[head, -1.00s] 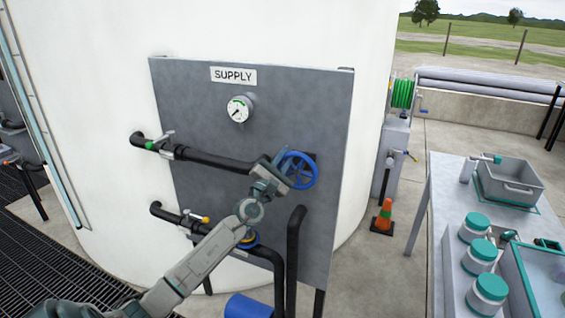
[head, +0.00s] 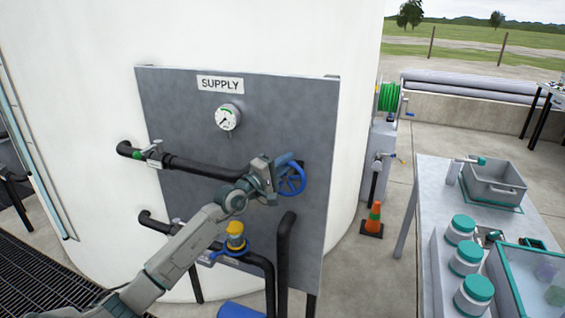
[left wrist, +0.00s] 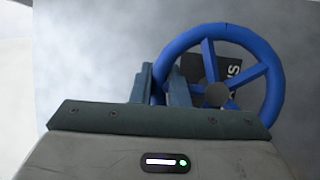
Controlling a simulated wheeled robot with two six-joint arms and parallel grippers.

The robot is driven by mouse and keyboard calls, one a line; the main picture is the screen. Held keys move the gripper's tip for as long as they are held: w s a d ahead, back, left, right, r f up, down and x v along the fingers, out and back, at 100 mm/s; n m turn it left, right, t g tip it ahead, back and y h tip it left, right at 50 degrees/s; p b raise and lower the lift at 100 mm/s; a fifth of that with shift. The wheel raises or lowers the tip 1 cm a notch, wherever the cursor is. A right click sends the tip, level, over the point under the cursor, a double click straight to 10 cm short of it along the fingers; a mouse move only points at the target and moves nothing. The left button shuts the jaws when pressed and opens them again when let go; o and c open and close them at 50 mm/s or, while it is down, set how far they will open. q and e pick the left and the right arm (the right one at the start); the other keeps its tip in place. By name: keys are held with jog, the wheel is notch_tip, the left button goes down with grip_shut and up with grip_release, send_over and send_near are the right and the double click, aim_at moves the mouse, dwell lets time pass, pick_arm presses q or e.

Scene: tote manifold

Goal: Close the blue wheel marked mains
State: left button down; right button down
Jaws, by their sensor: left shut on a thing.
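The blue wheel (head: 296,180) stands on the upper pipe at the right part of the grey supply panel (head: 250,110). My left gripper (head: 278,165) is at the wheel's left side and hides part of it. In the left wrist view the blue wheel (left wrist: 272,75) shows its spokes and hub, with a dark label partly hidden behind them. The left gripper (left wrist: 160,88) has its two fingers on either side of the wheel's left rim, shut on it. My right gripper is not in view.
A gauge (head: 228,117) sits under the SUPPLY sign (head: 220,84). Below my left arm is a lower pipe with a yellow-topped fitting (head: 235,236). An orange cone (head: 373,219) stands right of the panel, and a table (head: 428,190) with jars and bins is further right.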

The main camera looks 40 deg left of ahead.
pick_arm(q)
jog(key=shift+d+m, duration=0.2)
jog(key=shift+m, duration=0.2)
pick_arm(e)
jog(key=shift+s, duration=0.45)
pick_arm(q)
jog(key=c, duration=1.6)
grip_release()
jog(key=shift+c, duration=0.2)
jog(key=shift+o, duration=1.2)
jog(key=shift+d, duration=0.15)
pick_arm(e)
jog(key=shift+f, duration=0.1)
